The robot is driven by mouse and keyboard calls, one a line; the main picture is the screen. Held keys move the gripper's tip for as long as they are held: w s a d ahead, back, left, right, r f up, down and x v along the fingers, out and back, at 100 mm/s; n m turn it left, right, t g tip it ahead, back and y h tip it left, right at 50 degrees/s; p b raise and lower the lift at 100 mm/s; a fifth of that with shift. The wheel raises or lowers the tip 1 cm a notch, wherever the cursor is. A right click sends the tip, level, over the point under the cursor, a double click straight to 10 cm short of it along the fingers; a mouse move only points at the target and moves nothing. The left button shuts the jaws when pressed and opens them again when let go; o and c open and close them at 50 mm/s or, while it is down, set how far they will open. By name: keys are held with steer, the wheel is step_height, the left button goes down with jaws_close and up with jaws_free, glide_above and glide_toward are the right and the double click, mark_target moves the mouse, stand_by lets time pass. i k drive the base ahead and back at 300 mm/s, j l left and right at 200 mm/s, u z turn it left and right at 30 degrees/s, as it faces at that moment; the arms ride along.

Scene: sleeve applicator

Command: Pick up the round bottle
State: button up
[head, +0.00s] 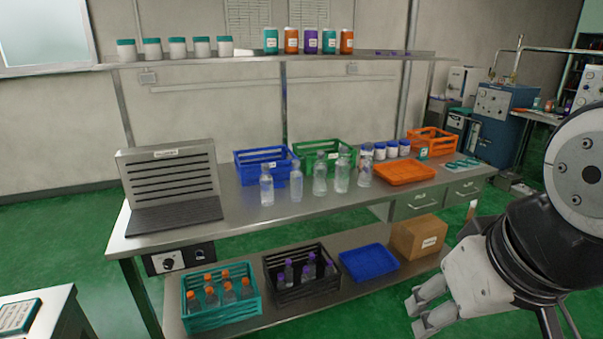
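Several clear bottles stand upright in a row on the steel bench (235,214). From left to right they are a bottle (267,187), a second (296,183), a wider one (320,175), another (342,174) and one at the right end (365,172). They are small in the head view, and I cannot tell for sure which is the round bottle. My gripper (416,316) is at the lower right, in front of the bench and well away from the bottles. Its two fingers are apart and nothing shows between them.
A blue crate (255,181) and a green crate (308,146) stand behind the bottles. An orange tray (405,172) lies to their right; a slatted machine (170,180) stands left. The lower shelf holds a teal crate (225,318), black crate (303,290), blue tray (368,263) and cardboard box (418,238).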

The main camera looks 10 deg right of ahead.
mark_target(367, 160)
steer(key=z, duration=0.45)
steer(key=i+z, duration=0.4)
steer(key=i, duration=0.9)
steer(key=i+u, duration=0.1)
steer(key=i, duration=0.45)
steer(key=i+l+u, duration=0.1)
steer(key=i, duration=0.45)
steer(key=i+l+u, duration=0.1)
steer(key=i, duration=0.4)
steer(key=u, duration=1.6)
